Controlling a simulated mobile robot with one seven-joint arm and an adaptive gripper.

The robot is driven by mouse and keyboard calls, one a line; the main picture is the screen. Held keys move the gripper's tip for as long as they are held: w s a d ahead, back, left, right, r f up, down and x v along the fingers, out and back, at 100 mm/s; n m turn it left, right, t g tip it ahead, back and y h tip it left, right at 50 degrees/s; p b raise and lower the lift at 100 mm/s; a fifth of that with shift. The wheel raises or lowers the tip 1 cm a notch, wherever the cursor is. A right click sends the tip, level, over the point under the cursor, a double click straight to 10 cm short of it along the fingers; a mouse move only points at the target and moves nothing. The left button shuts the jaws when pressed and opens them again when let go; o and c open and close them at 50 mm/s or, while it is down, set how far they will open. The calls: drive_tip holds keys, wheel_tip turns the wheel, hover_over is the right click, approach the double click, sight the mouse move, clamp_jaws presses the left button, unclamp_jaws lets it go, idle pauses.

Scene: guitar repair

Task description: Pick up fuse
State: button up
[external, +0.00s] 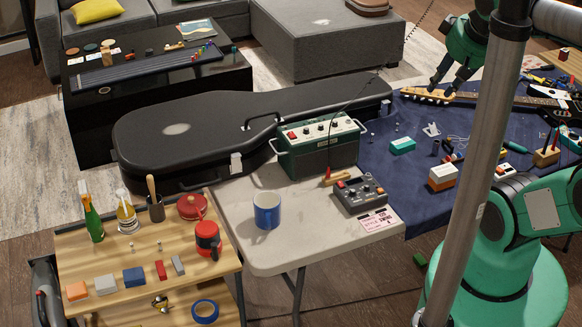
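I cannot pick out the fuse for certain. Several tiny parts lie on the dark blue cloth (408,172) at the right, and they are too small to tell apart. My gripper (440,93) is at the upper right, above or beside the headstock of a guitar neck (470,97). Its two dark fingers point down and look apart, with nothing seen between them. I cannot tell whether they touch the neck. A grey pole in the foreground hides part of the cloth and whatever lies behind it.
On the cloth are a teal box (402,146), a white bracket (431,130) and an orange-and-white block (442,177). The pale table (235,205) beside it holds a green amplifier (320,146), a grey pedal (360,195) and a blue mug (267,211). A black guitar case (195,135) stands behind.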

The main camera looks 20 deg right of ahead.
wheel_tip(320, 180, down, 2)
drive_tip(key=shift+f+b, duration=0.1)
drive_tip(key=shift+b, duration=0.65)
drive_tip(key=shift+o, duration=0.5)
drive_tip(key=shift+w, duration=0.15)
